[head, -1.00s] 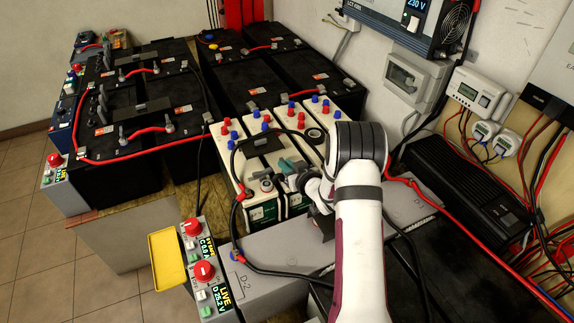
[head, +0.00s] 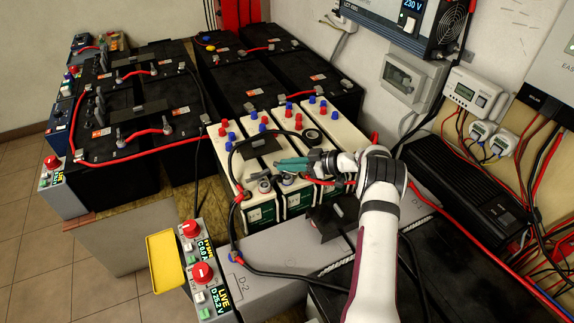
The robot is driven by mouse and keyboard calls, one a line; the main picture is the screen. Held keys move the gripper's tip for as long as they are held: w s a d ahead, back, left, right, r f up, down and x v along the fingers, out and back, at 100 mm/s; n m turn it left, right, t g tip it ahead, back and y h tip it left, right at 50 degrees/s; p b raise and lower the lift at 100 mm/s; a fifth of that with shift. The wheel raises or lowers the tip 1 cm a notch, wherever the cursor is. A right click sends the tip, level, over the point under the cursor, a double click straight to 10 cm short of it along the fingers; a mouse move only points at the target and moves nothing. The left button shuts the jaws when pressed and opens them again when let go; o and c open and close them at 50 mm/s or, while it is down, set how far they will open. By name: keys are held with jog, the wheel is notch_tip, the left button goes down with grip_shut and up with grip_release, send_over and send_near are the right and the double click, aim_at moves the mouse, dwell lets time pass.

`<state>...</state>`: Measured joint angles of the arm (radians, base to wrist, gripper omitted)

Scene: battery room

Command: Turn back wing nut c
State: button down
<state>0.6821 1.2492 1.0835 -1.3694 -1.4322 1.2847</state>
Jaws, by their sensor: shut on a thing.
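White-topped batteries with red and blue caps (head: 318,101) stand in the middle. Round grey fittings sit at their near ends, one on the left (head: 264,186) and one further right (head: 288,178). They are too small to tell which is wing nut c. My gripper (head: 277,164) has teal fingers that point left, just above the near end of the middle battery. Its fingers are closed together. What is between them is too small to make out, and I cannot tell whether it touches a fitting.
A black cable (head: 238,205) loops around the near-left battery end. A red cable (head: 335,183) runs under my wrist. A grey box marked D-2 (head: 262,262) and meters with red knobs (head: 203,274) lie in front. A yellow tray (head: 166,262) stands at left.

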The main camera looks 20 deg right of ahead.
jog(key=shift+n+g+y, duration=0.6)
jog(key=shift+n+g, duration=0.1)
jog(key=shift+n, duration=0.1)
jog(key=c, duration=1.2)
grip_release()
jog(key=shift+w, duration=0.1)
jog(key=shift+o, duration=0.2)
jog(key=v, duration=1.5)
jog(key=shift+d, duration=0.45)
jog(key=shift+r, duration=0.15)
